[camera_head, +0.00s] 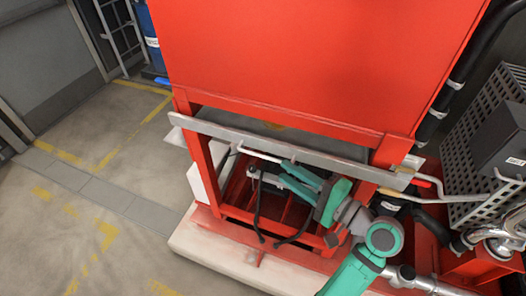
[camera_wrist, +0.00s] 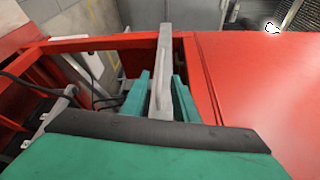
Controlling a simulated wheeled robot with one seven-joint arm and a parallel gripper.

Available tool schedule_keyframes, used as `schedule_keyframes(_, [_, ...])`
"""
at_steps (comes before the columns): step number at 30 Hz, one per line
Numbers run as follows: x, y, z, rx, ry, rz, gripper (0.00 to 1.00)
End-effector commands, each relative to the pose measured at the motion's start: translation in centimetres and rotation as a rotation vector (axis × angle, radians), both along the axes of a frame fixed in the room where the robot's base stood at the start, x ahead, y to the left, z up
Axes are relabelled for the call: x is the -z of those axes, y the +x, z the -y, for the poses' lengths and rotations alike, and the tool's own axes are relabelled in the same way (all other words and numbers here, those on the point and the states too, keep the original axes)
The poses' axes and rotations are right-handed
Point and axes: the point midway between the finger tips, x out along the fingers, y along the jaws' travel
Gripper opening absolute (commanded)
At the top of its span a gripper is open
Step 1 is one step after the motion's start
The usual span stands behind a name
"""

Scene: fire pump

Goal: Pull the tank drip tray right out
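The tank drip tray (camera_head: 225,132) is a long grey metal tray under the red tank. Its front lip runs across the front of the red frame and reaches past both legs. A thin pale bar handle (camera_head: 262,155) shows below the lip. My gripper (camera_head: 281,171), with teal fingers, is at the right part of this handle, below the lip. In the wrist view, a grey bar of the tray (camera_wrist: 163,75) runs between the two fingers of my gripper (camera_wrist: 160,92). The fingers look spread; firm contact with the bar is not visible.
The red tank (camera_head: 310,55) stands right above the tray. The red frame's legs (camera_head: 204,165) stand on a pale plinth (camera_head: 215,250). Black hoses (camera_head: 258,205) hang below the tray. Pipes and a perforated guard (camera_head: 465,165) are at right. The floor at left is clear.

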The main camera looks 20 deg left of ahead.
Motion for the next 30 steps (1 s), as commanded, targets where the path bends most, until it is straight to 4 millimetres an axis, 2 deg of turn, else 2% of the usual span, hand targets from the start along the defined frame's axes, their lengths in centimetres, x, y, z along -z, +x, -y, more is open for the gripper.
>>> schedule_keyframes(5, [-0.1, 0.5, -1.1, -0.005, 0.001, 0.0, 0.27])
schedule_keyframes(21, [0.7, 3.9, -8.7, -0.002, 0.0, 0.001, 0.27])
schedule_keyframes(30, [0.7, 4.3, -9.8, -0.004, 0.0, 0.001, 0.27])
